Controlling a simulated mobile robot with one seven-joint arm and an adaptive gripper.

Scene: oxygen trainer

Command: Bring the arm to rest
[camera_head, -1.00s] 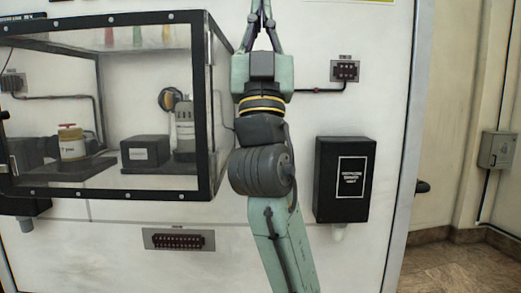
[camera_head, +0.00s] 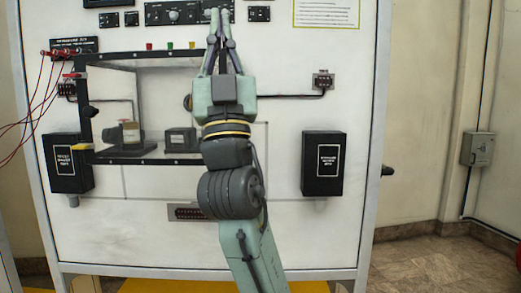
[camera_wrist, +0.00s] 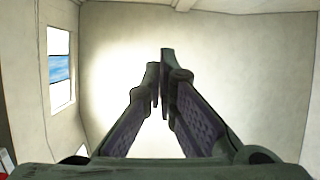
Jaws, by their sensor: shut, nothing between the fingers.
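My gripper (camera_head: 220,14) points straight up at the top of the head view, with my arm rising from the bottom edge in front of the white trainer panel (camera_head: 284,180). In the wrist view my gripper (camera_wrist: 160,58) shows two dark green fingers leaning together. They are shut with nothing held between them. My arm hides part of the middle of the panel and the right end of the clear case.
A clear case with a black frame (camera_head: 140,160) stands out from the panel at left. A black box (camera_head: 323,165) hangs at right, another (camera_head: 66,164) at left. Red cables (camera_head: 40,95) hang at the far left. A grey wall box (camera_head: 477,149) is far right, above open floor.

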